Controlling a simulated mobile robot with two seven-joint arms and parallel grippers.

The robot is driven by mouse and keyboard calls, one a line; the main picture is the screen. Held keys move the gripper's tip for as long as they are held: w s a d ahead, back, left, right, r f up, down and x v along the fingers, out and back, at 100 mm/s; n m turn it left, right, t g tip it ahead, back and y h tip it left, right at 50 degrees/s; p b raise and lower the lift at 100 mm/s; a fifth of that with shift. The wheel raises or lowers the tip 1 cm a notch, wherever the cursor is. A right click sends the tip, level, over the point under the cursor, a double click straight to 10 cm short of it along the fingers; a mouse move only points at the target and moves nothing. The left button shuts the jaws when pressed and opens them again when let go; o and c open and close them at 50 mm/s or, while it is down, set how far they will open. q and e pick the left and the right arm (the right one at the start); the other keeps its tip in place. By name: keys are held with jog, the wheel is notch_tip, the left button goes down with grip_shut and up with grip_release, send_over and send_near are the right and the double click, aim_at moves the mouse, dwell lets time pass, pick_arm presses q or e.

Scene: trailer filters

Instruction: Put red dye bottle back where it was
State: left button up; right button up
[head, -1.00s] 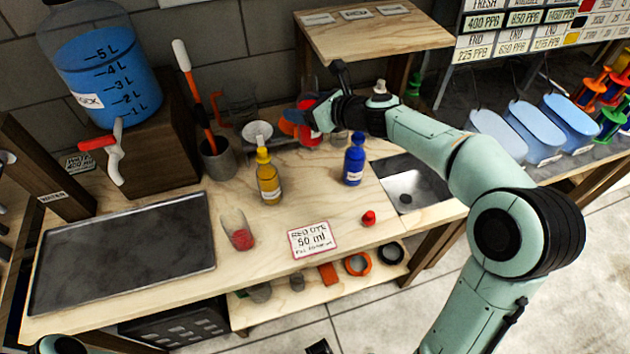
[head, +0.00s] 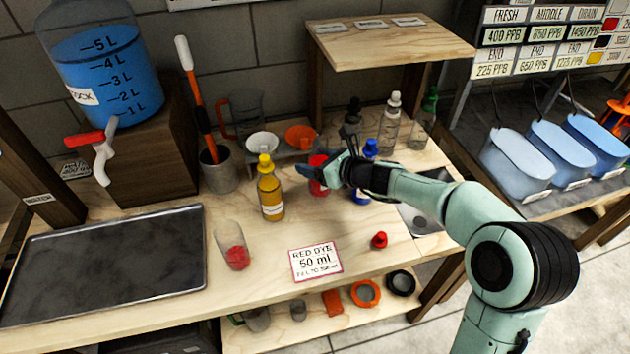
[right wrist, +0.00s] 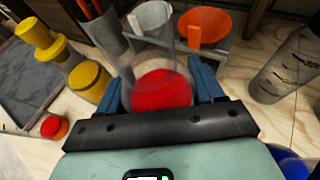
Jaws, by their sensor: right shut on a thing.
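The red dye bottle (head: 317,178) is held in my right gripper (head: 328,174) between the yellow and blue bottles in the head view. In the right wrist view the clear bottle with red liquid (right wrist: 162,90) sits between the two blue fingers (right wrist: 160,92). I cannot tell whether its base touches the bench. A red cap (head: 379,240) lies loose on the bench. A card reading "RED DYE 50 ml" (head: 316,262) lies near the front edge. A beaker with red liquid (head: 235,256) stands left of the card. My left gripper is not in view.
The yellow bottle (head: 270,192) stands left of the gripper. The blue bottle (head: 370,150) is partly hidden behind it. A dark tray (head: 105,262) is at left.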

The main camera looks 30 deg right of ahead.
notch_tip(320, 180, down, 5)
jog(key=shift+r+b, duration=0.2)
jog(key=shift+b, duration=0.85)
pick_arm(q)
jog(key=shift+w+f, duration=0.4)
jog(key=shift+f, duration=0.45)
pick_arm(e)
jog(key=shift+r, duration=0.1)
jog(key=shift+f, duration=0.2)
jog(key=o, duration=1.3)
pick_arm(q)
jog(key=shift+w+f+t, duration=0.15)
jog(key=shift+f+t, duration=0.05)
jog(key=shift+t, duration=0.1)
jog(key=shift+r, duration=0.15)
pick_arm(e)
jog(key=shift+r, duration=0.1)
